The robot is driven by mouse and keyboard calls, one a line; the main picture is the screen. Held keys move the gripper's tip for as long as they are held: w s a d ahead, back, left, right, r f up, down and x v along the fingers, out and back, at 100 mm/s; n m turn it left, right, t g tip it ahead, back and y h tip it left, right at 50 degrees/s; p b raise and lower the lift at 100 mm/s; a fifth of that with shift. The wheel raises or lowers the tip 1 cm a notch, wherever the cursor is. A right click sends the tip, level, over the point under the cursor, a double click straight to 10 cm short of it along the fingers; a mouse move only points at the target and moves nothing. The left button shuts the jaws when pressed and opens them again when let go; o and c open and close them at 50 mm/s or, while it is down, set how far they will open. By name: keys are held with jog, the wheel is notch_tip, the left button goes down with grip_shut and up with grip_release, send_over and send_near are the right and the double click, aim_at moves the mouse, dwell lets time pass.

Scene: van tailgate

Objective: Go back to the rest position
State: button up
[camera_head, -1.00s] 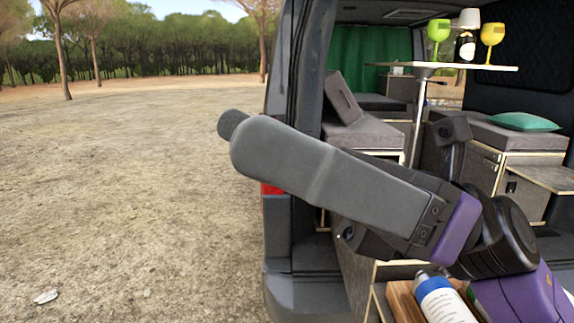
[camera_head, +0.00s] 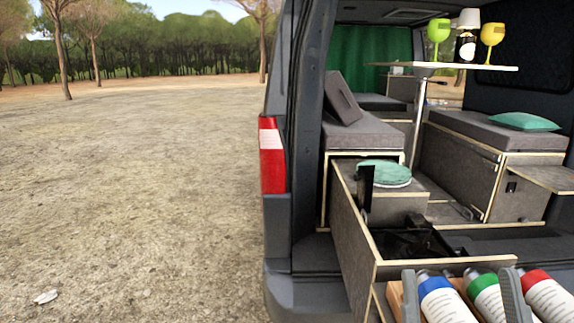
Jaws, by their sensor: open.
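My gripper (camera_head: 459,275) shows at the bottom right as two grey fingers pointing up, set well apart, with nothing held between them. The rest of my arm is out of the picture. I cannot tell how far the fingers are from the bottles. The lower parts of the bottles are cut off by the picture's edge.
An open drawer (camera_head: 357,235) juts from the van with dark items inside. A green round item (camera_head: 384,172) lies on a box behind it. A raised table (camera_head: 470,67) holds two goblets and a bottle. Open ground (camera_head: 130,190) lies left.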

jog(key=s+f+m+g, duration=0.1)
jog(key=s+f+g, duration=0.1)
jog(key=f, duration=0.3)
jog(key=s+d+f+m+g, duration=0.1)
jog(key=s+f+g, duration=0.1)
jog(key=f, duration=0.4)
jog(key=s+f+m+g, duration=0.1)
jog(key=s+f+g, duration=0.1)
jog(key=s+f, duration=0.2)
jog(key=shift+d+f+h, duration=0.35)
jog(key=shift+f+h, duration=0.05)
jog(key=shift+f, duration=0.3)
jog(key=s+f+n+g+y, duration=0.1)
jog(key=s+f+g, duration=0.2)
jog(key=s+f, duration=0.2)
jog(key=s+f+n+g+y, duration=0.1)
jog(key=s+f+g, duration=0.2)
jog(key=s+f, duration=0.3)
jog(key=s, duration=0.5)
jog(key=shift+s+f+y, duration=0.2)
jog(key=shift+f+y, duration=0.05)
jog(key=shift+y, duration=0.05)
jog(key=shift+f, duration=0.1)
